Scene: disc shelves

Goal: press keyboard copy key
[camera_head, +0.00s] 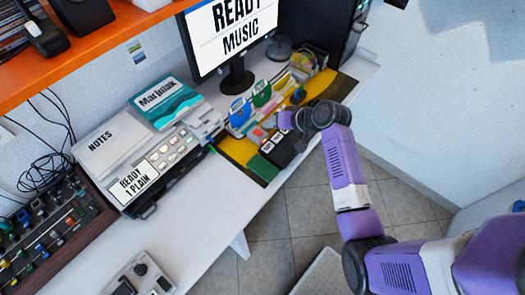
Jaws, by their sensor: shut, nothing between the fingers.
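My gripper (284,121) is at the end of the purple and white arm, over the yellow and black mat area on the desk. It is shut and holds nothing. A dark block with small white labelled keys (267,147) lies just below and left of it, partly hidden by my arm. It may be the keyboard; the key labels are too small to read, so I cannot tell which is the copy key. I cannot tell whether the gripper touches it. The monitor (228,35) behind reads "READY MUSIC".
A device reading "READY 1 PLAIN" (131,184) with several buttons stands at left, beside a "NOTES" sheet (103,147) and a teal "Manutalk"-like booklet (165,101). An orange shelf (90,50) overhangs at upper left.

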